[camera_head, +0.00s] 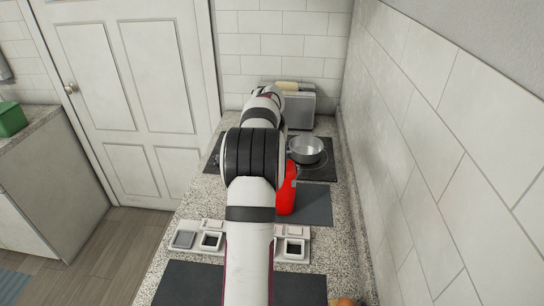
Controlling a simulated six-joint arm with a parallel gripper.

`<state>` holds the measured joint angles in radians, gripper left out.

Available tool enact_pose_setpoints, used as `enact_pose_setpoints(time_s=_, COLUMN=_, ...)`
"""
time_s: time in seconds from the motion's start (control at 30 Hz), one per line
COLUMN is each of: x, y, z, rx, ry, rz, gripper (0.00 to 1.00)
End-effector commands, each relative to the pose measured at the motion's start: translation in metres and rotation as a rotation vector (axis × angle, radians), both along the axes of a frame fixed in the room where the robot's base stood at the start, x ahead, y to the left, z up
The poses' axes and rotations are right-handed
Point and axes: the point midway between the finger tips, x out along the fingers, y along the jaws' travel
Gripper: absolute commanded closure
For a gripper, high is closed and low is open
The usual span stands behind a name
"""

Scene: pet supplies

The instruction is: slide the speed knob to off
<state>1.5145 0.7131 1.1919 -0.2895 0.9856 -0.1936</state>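The speed knob cannot be made out in the head view. A bright red object (286,191) stands on the counter just right of my arm, partly hidden behind it. It may be a small appliance, but no knob shows on its visible side. My arm reaches forward over the counter, and its far links are close to the toaster and the stove. My gripper cannot be seen; the arm's own links block the view toward its end.
A metal pot (306,150) sits on the black cooktop (322,171), right of my arm. A silver toaster (301,109) stands at the back. A grey mat (312,207) and a white panel (292,245) lie nearer. A tiled wall (440,170) bounds the right side.

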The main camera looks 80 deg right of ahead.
Motion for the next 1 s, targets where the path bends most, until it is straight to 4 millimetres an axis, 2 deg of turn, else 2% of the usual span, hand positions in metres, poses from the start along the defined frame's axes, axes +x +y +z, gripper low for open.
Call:
enact_pose_setpoints(time_s=0.1, x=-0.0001, y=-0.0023, z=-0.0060, rx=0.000, ry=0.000, rz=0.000, gripper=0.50)
enact_pose_setpoints(time_s=0.37, x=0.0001, y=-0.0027, z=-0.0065, rx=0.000, ry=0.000, rz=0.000, gripper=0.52)
enact_pose_setpoints(time_s=0.63, x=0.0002, y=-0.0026, z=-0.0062, rx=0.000, ry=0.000, rz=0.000, gripper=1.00)
enact_pose_setpoints(time_s=1.0, x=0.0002, y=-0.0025, z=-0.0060, rx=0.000, ry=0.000, rz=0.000, gripper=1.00)
